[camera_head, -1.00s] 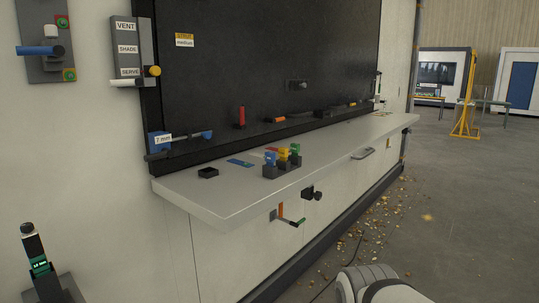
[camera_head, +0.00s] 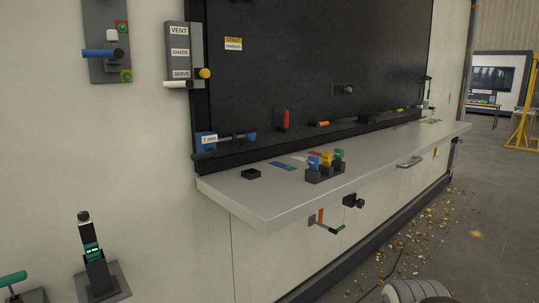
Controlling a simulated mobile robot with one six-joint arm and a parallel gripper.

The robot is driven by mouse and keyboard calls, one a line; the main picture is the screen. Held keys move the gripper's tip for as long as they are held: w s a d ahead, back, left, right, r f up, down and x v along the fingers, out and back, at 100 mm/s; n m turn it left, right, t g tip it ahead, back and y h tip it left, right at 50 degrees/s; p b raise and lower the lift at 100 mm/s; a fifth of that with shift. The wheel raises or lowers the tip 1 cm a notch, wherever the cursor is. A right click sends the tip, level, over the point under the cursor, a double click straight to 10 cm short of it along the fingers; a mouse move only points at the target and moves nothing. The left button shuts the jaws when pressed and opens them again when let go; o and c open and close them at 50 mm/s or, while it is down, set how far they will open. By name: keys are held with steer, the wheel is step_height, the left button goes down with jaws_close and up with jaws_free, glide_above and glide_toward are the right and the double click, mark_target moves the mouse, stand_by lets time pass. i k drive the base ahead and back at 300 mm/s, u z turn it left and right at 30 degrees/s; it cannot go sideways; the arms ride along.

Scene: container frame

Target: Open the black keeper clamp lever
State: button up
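I cannot tell for sure which part is the black keeper clamp lever. A black upright handle (camera_head: 84,222) with a green label stands on a grey base plate at the lower left, close to the wall. My gripper is not in view; only a rounded pale part, probably of my arm, shows at the bottom right.
A grey counter (camera_head: 255,205) juts from the wall and carries a black holder (camera_head: 325,174) with blue, yellow and green pieces. A switch panel (camera_head: 182,56) and a blue-handled valve (camera_head: 103,53) are on the wall. Crumbs litter the floor at right.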

mark_target(211, 152)
steer(key=z, duration=0.1)
steer(key=k, duration=0.95)
steer(key=u, duration=0.45)
steer(key=i, duration=1.4)
steer(key=z, duration=0.5)
